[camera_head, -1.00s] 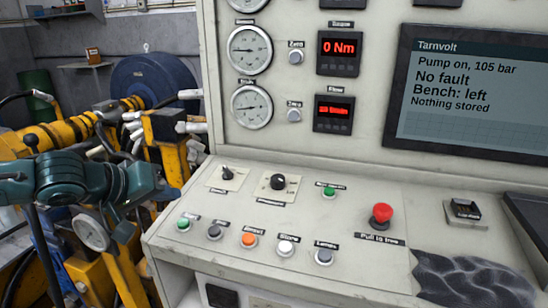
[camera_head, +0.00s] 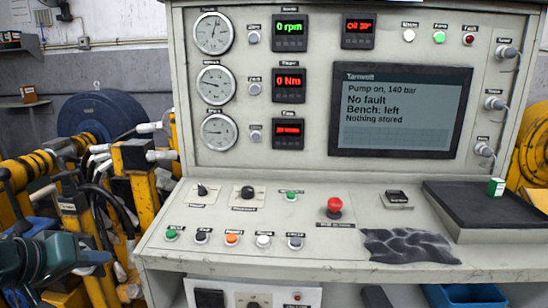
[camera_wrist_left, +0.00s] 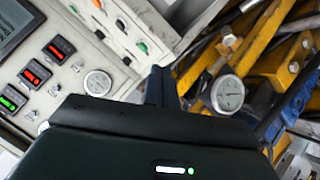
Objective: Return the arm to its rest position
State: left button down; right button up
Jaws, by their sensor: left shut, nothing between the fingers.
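My left arm shows at the lower left of the head view, with the left gripper (camera_head: 88,268) beside the bench's front left corner, apart from the console. In the left wrist view the fingers (camera_wrist_left: 161,86) are shut, with nothing held between them. The control console (camera_head: 340,272) fills the middle and right of the head view. Its screen (camera_head: 400,112) reads pump on, 140 bar, no fault, bench left, nothing stored. My right gripper is in neither view.
Yellow machinery (camera_head: 135,200) with hoses and a blue reel (camera_head: 95,100) stands left of the console, close to my arm. A red mushroom button (camera_head: 334,206), a crumpled dark cloth (camera_head: 408,245) and a black tray (camera_head: 475,205) with a small green-and-white box (camera_head: 496,187) are on the desk.

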pick_arm(q)
jog(key=s+d+f+m+p, duration=0.15)
jog(key=s+f, duration=0.25)
jog(key=f, duration=0.6)
jog(key=s+d+f+m+p, duration=0.15)
jog(key=s+f, duration=0.25)
jog(key=f, duration=0.6)
jog(key=s+d+f+m, duration=0.1)
jog(key=s+d+f, duration=0.1)
jog(key=d, duration=0.3)
jog(key=s+d+f+m, duration=0.1)
jog(key=s+d+f, duration=0.1)
jog(key=s+d, duration=0.2)
jog(key=s+d+f+m+p, duration=0.1)
jog(key=s+d+f, duration=0.1)
jog(key=d, duration=0.4)
jog(key=shift+s+f+m+y, duration=0.3)
jog(key=shift+s+f+m, duration=0.05)
jog(key=shift+s+m, duration=0.1)
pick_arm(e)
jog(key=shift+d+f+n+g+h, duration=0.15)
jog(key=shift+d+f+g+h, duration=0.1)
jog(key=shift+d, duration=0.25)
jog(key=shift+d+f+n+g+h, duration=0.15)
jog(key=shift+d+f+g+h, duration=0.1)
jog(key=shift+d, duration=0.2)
